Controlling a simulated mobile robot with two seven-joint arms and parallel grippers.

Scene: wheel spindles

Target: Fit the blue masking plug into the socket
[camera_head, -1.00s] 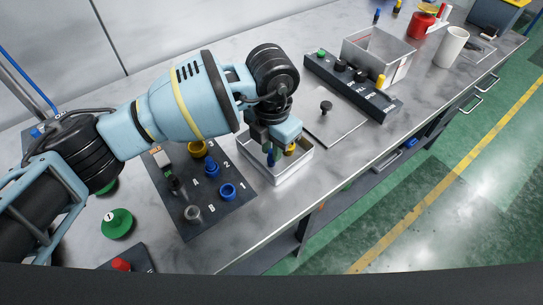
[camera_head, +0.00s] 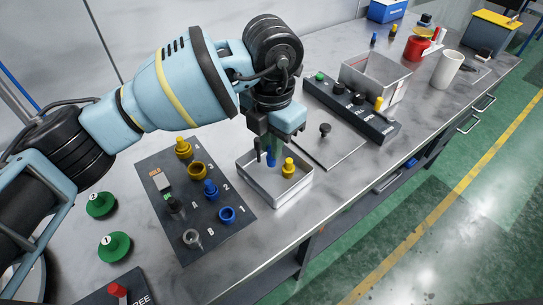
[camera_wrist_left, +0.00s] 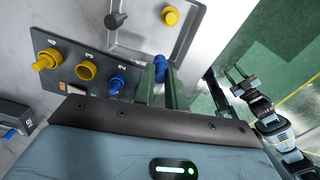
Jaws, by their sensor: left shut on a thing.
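My left gripper (camera_head: 270,144) is shut on a blue plug (camera_head: 271,158), which hangs upright over the white tray (camera_head: 274,204). In the left wrist view the plug (camera_wrist_left: 160,66) shows between the green fingers. The dark panel (camera_head: 190,248) has a blue ring socket (camera_head: 227,214) at label 1, which looks empty. At label 2 a blue plug (camera_head: 210,188) stands in its socket. Socket 1 is hidden in the wrist view. My right gripper (camera_wrist_left: 240,82) shows only in the wrist view, its fingers apart, empty, away from the table.
The panel also has a yellow ring (camera_head: 196,170), a yellow plug (camera_head: 183,149) and a grey ring (camera_head: 192,238). Right of the tray are a knobbed plate (camera_head: 340,150) and a switch strip (camera_head: 350,108).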

